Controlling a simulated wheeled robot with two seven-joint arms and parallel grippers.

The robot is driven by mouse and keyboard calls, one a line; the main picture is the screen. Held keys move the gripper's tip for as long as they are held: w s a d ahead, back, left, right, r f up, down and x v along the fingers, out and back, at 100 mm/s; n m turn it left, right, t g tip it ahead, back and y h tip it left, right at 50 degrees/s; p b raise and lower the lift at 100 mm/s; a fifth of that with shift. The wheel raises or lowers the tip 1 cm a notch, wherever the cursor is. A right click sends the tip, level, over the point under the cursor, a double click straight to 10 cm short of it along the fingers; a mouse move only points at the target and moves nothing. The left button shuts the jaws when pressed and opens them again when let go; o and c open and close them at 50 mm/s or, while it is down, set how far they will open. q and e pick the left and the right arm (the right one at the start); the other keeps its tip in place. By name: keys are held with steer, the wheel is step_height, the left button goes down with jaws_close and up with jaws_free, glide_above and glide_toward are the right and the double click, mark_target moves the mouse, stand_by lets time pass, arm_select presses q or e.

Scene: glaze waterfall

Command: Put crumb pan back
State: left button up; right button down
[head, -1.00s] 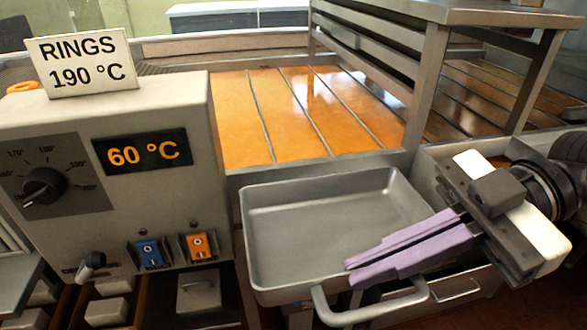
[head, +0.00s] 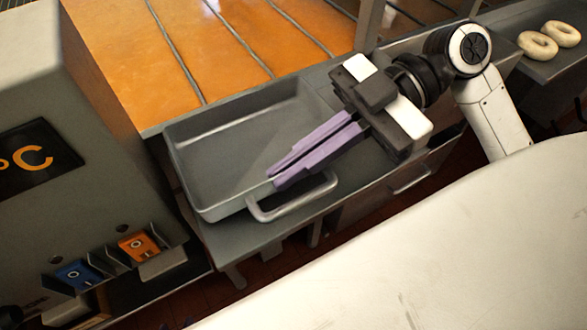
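The crumb pan (head: 225,140) is a shallow grey metal tray with a looped handle (head: 296,201) on its front side. It looks empty and lies at a slant in the picture, in front of the orange oil basin. My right gripper (head: 271,181), with purple fingers, reaches in from the right. Its fingertips overlap the pan's front rim beside the handle's left end. The fingers lie close together with a narrow gap. I cannot tell whether they clamp the rim or handle. My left gripper is not in view.
The fryer's control box (head: 65,130) stands to the left, with blue and orange switches (head: 138,245) low on it. The basin (head: 120,50) lies behind the pan. A drawer handle (head: 411,180) shows at right. Two pale rings (head: 550,39) lie at far right.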

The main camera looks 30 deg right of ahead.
steer(key=shift+f, duration=0.95)
arm_select(q)
steer(key=shift+w, duration=0.15)
arm_select(e)
steer(key=shift+f, duration=0.2)
steer(key=c, duration=2)
jaws_free()
arm_select(q)
steer(key=shift+w+r, duration=0.1)
steer(key=shift+w, duration=0.2)
